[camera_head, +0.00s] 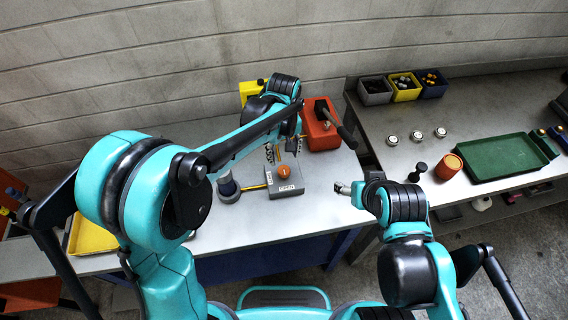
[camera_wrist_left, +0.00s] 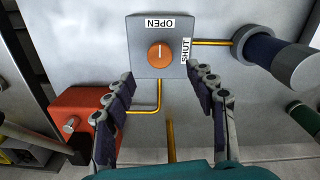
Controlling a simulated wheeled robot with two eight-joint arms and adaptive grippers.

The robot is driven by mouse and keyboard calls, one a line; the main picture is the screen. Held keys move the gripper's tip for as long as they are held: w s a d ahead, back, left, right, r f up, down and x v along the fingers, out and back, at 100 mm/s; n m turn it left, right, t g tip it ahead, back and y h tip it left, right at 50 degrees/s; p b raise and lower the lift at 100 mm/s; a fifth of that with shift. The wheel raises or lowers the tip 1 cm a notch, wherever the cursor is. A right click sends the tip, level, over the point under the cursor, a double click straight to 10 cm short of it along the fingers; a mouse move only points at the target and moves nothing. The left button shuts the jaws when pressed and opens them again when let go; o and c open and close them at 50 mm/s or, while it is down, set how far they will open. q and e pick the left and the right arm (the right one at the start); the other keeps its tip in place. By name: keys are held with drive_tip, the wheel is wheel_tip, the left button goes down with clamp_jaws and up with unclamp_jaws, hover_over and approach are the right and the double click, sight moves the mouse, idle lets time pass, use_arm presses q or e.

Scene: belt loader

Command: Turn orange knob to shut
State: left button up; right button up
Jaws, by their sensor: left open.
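The orange knob (camera_head: 284,171) sits on a grey box (camera_head: 294,187) on the left bench. In the left wrist view the knob (camera_wrist_left: 160,54) shows a pale mark in line with the OPEN label (camera_wrist_left: 160,23). The SHUT label (camera_wrist_left: 185,50) is on the box's right side there. My left gripper (camera_head: 283,149) is open and empty; in the left wrist view its fingertips (camera_wrist_left: 160,76) stand apart, short of the knob and not touching it. My right gripper (camera_head: 342,188) is away to the right, with its fingers too small to read.
Yellow pipes (camera_wrist_left: 212,43) run from the box to a dark cylinder (camera_wrist_left: 272,57) and towards a red box (camera_wrist_left: 85,112). In the head view the red box (camera_head: 322,138) has a dark lever. The right bench holds a green tray (camera_head: 495,160) and small bins (camera_head: 405,93).

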sight(284, 170)
use_arm(q)
wheel_tip(284, 170, down, 8)
drive_tip(key=shift+r+b, duration=0.1)
drive_tip(key=shift+b, duration=0.7)
drive_tip(key=c, duration=1.2)
